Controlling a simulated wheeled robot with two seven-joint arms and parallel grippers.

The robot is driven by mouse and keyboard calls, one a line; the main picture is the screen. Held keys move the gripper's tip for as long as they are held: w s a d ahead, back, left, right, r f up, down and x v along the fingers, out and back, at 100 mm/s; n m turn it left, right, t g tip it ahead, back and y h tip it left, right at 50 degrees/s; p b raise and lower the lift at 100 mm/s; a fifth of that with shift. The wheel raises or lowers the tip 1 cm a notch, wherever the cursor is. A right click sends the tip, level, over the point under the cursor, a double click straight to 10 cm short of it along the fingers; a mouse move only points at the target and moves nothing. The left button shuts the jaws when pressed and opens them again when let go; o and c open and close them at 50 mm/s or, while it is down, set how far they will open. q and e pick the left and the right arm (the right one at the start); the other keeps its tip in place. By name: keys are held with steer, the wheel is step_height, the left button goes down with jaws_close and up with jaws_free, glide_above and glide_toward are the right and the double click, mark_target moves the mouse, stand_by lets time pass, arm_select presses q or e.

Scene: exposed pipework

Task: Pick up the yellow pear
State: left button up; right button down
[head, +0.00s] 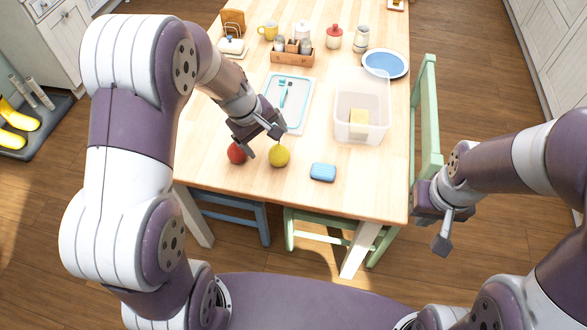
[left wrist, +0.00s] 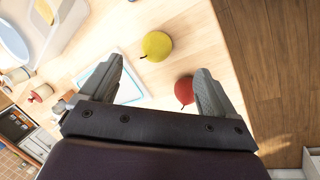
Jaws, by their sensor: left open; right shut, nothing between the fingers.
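The yellow pear (head: 279,156) stands on the wooden table near its front edge, just right of a red apple (head: 237,153). My left gripper (head: 262,143) is open and empty above and close to the two fruits. In the left wrist view the pear (left wrist: 157,45) lies beyond the open fingers (left wrist: 160,85), roughly between their lines, and the red apple (left wrist: 185,90) is close to the right finger. My right gripper (head: 443,228) is shut and empty, off the table's right side.
A white tray (head: 287,102) lies behind the fruits. Green chair (head: 425,120) stands at the right edge. Table front right is clear.

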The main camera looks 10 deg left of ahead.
mark_target(275, 150)
arm_select(q)
steer(key=x, duration=0.6)
steer(key=shift+w+a+f+b, duration=0.25)
steer(key=shift+w+a+b, duration=0.1)
steer(key=shift+w, duration=0.1)
steer(key=shift+d+f, duration=0.2)
steer(key=shift+f, duration=0.05)
steer(key=x, duration=0.5)
steer(key=shift+w+a+f, duration=0.15)
steer(key=shift+w+a, duration=0.1)
steer(key=shift+w, duration=0.15)
steer(key=shift+s, duration=0.15)
steer(key=shift+c, duration=0.7)
steer(key=c, duration=1.1)
